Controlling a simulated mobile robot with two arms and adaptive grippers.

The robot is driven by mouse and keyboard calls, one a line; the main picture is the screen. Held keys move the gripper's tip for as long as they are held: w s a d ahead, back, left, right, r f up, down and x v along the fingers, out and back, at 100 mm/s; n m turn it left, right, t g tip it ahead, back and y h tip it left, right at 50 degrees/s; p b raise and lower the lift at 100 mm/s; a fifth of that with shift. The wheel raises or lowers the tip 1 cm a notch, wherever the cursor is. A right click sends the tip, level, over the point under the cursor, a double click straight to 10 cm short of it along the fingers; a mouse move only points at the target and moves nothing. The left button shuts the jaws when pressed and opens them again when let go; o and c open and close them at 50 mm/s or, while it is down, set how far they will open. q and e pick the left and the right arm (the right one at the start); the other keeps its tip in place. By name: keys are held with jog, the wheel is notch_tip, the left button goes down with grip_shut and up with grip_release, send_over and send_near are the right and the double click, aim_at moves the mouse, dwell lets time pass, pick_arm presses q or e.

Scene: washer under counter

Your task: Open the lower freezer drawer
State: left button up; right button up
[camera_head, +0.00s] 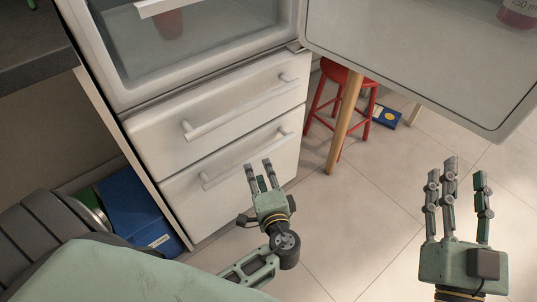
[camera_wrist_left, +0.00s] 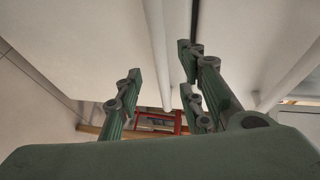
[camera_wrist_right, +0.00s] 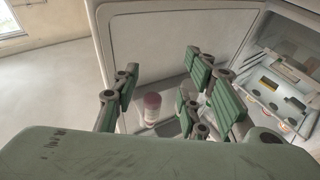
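The white lower freezer drawer (camera_head: 222,207) is shut, with a pale bar handle (camera_head: 245,163) across its front. My left gripper (camera_head: 260,174) is open in front of this drawer, its fingers pointing at the handle. In the left wrist view the handle bar (camera_wrist_left: 157,45) runs between the spread fingers (camera_wrist_left: 162,85); no grip on it shows. The upper freezer drawer (camera_head: 212,125) above is also shut. My right gripper (camera_head: 460,185) is open and empty, out to the right over the floor; it also shows in the right wrist view (camera_wrist_right: 163,92).
The fridge door (camera_head: 420,60) stands open at upper right, with a bottle (camera_head: 519,12) in it. A red stool (camera_head: 337,85) and a wooden leg (camera_head: 345,122) stand beyond the drawers. A blue box (camera_head: 135,205) sits left of the fridge. The tiled floor in front is clear.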

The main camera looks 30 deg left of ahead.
aim_at(254, 161)
pick_arm(q)
jog(key=b+x, duration=0.1)
jog(key=x, duration=0.5)
jog(key=shift+w+a+f+b, duration=0.15)
jog(key=shift+a+b, duration=0.15)
jog(key=shift+a, duration=0.15)
jog(key=shift+w+a, duration=0.3)
jog(key=shift+w, duration=0.05)
pick_arm(e)
jog(key=s+r+t+y, duration=0.1)
jog(key=s+r+t, duration=0.3)
jog(key=r, duration=0.3)
jog(key=shift+y, duration=0.3)
pick_arm(q)
grip_shut()
